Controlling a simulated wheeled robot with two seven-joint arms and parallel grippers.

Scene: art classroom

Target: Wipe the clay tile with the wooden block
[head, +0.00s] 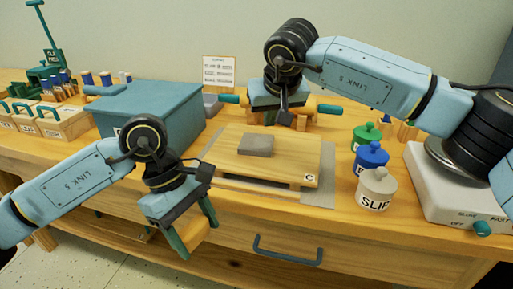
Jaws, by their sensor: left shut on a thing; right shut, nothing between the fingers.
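The clay tile (256,144) is a flat grey-brown square lying on a wooden board (292,168) marked "C", at the middle of the bench. My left gripper (197,230) is shut on a small wooden block (197,236), in front of and to the left of the board. The block is held off the tile, near the bench's front edge, and is partly hidden by the green fingers. My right gripper (270,114) is shut and empty behind the tile, in front of a wooden roller (303,105) with green handles. Its fingertips are hard to make out.
A teal box (158,105) stands left of the board. Green (367,136), blue (371,158) and white "SLIP" (377,186) jars stand to its right, before a white machine (432,180). Wooden caddies (62,122) are at far left. A small sign (219,71) stands behind.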

